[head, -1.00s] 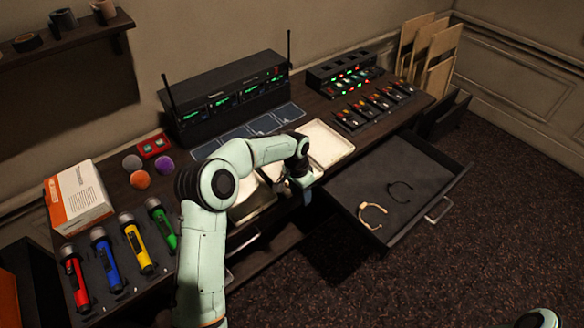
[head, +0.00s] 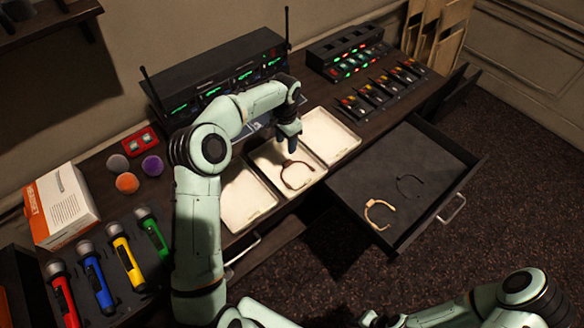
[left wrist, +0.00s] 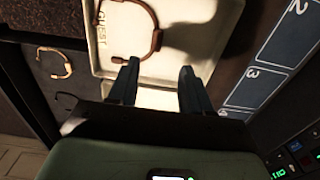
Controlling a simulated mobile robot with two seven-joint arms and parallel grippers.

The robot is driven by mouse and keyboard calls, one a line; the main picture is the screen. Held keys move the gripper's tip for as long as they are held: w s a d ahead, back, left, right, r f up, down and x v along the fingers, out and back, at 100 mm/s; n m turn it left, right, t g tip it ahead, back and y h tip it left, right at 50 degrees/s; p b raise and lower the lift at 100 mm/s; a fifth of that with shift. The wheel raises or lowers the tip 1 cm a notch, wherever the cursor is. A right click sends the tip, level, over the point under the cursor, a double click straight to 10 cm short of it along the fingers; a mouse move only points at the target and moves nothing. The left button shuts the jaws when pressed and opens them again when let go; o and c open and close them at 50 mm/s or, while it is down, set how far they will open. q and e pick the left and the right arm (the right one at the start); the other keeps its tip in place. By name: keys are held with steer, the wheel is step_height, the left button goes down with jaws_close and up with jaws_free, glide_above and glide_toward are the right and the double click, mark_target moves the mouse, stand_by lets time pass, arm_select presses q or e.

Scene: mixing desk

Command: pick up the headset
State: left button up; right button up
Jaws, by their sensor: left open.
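A brown headset (head: 297,173) lies in the middle cream tray (head: 262,158) on the desk. In the left wrist view the same headset (left wrist: 156,40) lies in a tray marked GUEST (left wrist: 215,12), just past the fingertips. My left gripper (head: 291,146) is over that tray at the headset's back side, open and empty between its fingers (left wrist: 156,70). I cannot tell whether a finger touches the headset. A tan headset (head: 379,214) and a black headset (head: 409,186) lie in the open drawer (head: 345,185). My right gripper is not in view.
Cream trays (head: 245,200) flank the middle one. A radio unit with antennas (head: 215,85) stands behind. Colored microphones (head: 125,262), foam balls (head: 127,182) and a headset box (head: 60,205) are at left. The drawer juts out over the carpet at right.

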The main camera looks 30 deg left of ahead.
arm_select(q)
glide_above(287, 163)
steer(key=f, duration=0.4)
steer(key=shift+w+a+f, duration=0.1)
steer(key=shift+w+a, duration=0.2)
steer(key=shift+w, duration=0.05)
steer(key=f, duration=0.5)
steer(key=shift+s+d, duration=0.25)
steer(key=shift+s, duration=0.05)
jaws_close()
